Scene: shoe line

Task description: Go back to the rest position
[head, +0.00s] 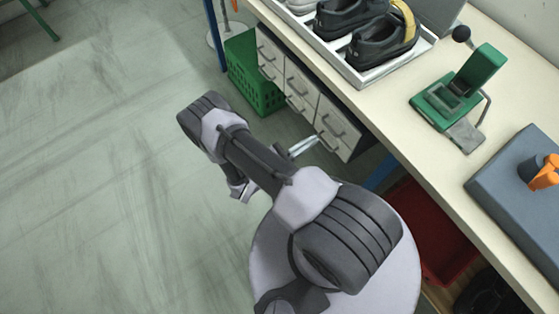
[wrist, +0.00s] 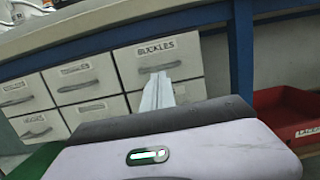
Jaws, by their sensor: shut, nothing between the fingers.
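My gripper shows in the wrist view (wrist: 158,88) as two pale fingers held together, with nothing between them. In the head view my gripper (head: 305,146) is partly hidden behind my arm, with its pale fingertips pointing toward the drawers under the table. In the wrist view the fingers overlap the front of the drawer labelled "BUCKLES" (wrist: 190,56). I cannot tell how far apart they are. My arm is folded over the open floor, to the left of the table.
The table (head: 395,120) carries a white tray (head: 385,71) with dark shoes, a green press (head: 462,92) and a blue-grey mat (head: 505,190) with an orange-handled tool (head: 545,172). A green crate (head: 250,80) and a red bin (head: 432,235) sit below. The floor at left is clear.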

